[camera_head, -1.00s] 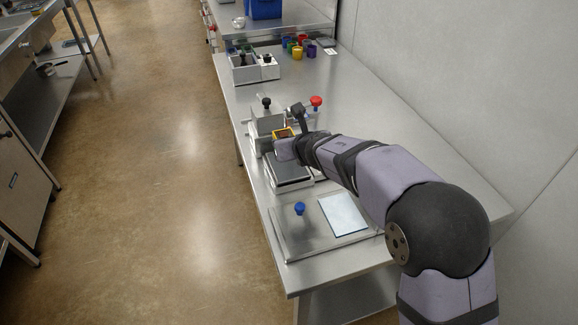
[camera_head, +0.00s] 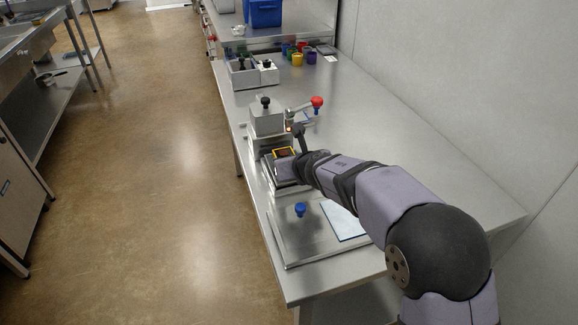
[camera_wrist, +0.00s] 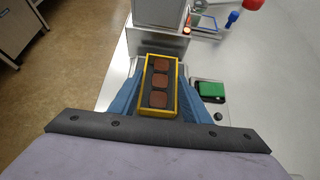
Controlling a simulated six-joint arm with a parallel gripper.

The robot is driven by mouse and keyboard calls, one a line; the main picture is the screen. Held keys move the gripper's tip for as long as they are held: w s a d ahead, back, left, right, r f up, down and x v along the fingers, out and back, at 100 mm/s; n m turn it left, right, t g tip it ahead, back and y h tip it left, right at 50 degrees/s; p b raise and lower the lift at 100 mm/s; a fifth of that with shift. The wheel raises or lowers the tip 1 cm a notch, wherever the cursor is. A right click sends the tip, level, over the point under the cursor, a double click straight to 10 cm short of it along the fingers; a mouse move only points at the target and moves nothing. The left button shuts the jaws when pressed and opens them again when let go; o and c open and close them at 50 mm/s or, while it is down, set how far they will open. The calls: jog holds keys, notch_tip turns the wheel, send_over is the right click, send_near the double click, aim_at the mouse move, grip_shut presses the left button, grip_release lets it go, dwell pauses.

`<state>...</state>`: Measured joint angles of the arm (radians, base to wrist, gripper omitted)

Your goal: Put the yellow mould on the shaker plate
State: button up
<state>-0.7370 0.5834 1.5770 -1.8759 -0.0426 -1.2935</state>
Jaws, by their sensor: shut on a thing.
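The yellow mould (camera_head: 285,152) is a small rectangular tray with three brown squares in a row, seen clearly in the wrist view (camera_wrist: 149,88). My gripper (camera_wrist: 168,98) is shut on it, with a blue finger along each long side. The shaker plate appears to be the dark plate (camera_head: 272,172) on a low grey base, in front of the grey box machine. In the head view the mould is over or near this plate's far part. The gripper and forearm hide part of the plate, and I cannot tell whether the mould touches it.
The grey box machine (camera_head: 267,121) with a black knob stands just behind. A red-knobbed lever (camera_head: 317,102) is to its right. The table's right side is mostly clear.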

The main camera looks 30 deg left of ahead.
dwell(0.3)
jog(key=o, duration=1.2)
jog(key=shift+f, duration=0.1)
jog(key=shift+r, duration=0.25)
jog(key=p+v, duration=0.1)
jog(key=v, duration=1.1)
jog(key=shift+f, duration=0.15)
